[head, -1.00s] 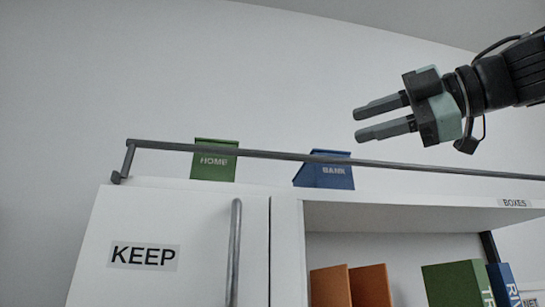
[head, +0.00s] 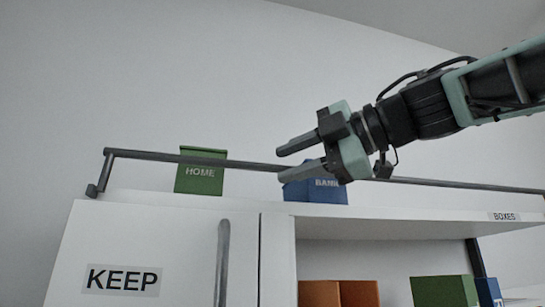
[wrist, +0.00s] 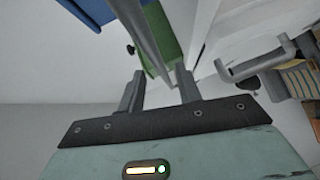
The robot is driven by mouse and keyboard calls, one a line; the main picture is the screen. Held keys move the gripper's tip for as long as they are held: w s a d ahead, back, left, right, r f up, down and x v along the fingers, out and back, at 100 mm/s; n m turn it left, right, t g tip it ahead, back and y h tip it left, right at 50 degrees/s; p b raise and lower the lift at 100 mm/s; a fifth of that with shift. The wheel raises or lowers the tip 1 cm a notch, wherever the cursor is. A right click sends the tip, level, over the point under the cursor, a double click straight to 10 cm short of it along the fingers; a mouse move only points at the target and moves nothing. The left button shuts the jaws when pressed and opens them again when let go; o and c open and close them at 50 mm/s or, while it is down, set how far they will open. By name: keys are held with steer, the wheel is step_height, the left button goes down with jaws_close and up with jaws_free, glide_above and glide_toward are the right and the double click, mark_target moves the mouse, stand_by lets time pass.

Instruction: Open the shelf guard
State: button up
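The shelf guard (head: 245,165) is a dark grey rail along the front of the shelf top, standing upright on a bent end post at the left. It also shows in the wrist view (wrist: 138,35) as a bar running down towards the space between my fingers. My gripper (head: 279,161) is open, with two parallel grey fingers pointing left, in front of the blue box in the head view. In the wrist view the fingers (wrist: 159,84) are apart with nothing clearly between them. Whether they touch the rail cannot be told.
A green HOME box (head: 200,178) and a blue BANK box (head: 322,190) stand on the shelf top behind the rail. Below are a white KEEP door (head: 165,235) with a grey vertical handle (head: 222,262) and an open compartment holding orange (head: 340,293) and green (head: 440,290) items.

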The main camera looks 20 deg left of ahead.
mark_target(276, 167)
steer(key=shift+p+x, duration=0.45)
steer(key=shift+x, duration=1.5)
jaws_close()
steer(key=shift+f+b, duration=0.1)
steer(key=shift+b, duration=0.2)
